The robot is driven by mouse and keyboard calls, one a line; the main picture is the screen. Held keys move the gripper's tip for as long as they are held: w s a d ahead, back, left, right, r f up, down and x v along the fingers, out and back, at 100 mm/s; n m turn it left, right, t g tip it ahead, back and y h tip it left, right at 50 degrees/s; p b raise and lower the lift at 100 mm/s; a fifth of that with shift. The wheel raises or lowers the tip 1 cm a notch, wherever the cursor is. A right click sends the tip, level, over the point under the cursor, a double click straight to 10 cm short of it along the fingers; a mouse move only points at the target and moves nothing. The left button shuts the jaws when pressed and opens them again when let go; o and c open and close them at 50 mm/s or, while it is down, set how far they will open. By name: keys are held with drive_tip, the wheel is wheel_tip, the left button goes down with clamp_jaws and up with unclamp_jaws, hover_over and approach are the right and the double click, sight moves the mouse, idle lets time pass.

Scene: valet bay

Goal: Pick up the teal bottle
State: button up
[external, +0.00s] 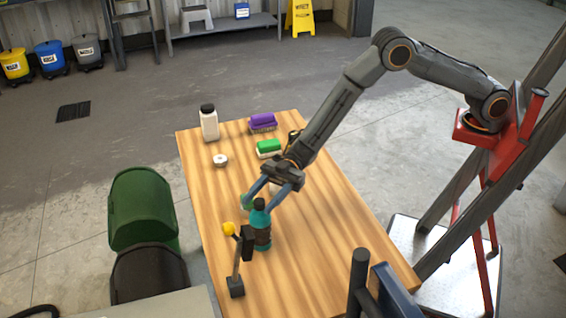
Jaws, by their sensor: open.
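The teal bottle (260,222) stands upright on the wooden table, with a dark cap and a dark band around its body. My gripper (262,202) comes down from the upper right with its fingers spread at the height of the bottle's top. One finger is to the left of the cap and the other to the right. The gripper is open, and I cannot tell whether either finger touches the bottle. Part of the bottle's left side is hidden behind a dark block on a small stand.
A small stand with a yellow ball (228,229) is just left of the bottle. A white bottle (209,123), a white roll (220,160), a green brush (269,147) and a purple brush (262,121) stand farther back. The table's (330,235) right side is clear.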

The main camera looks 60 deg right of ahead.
sight(257, 207)
drive_tip(key=a, duration=0.2)
drive_tip(key=a+p, duration=0.1)
drive_tip(key=a, duration=0.1)
drive_tip(key=shift+s+a+r+p, duration=0.15)
drive_tip(key=shift+a+p, duration=0.1)
drive_tip(key=shift+p, duration=0.05)
drive_tip(key=shift+a, duration=0.6)
clamp_jaws()
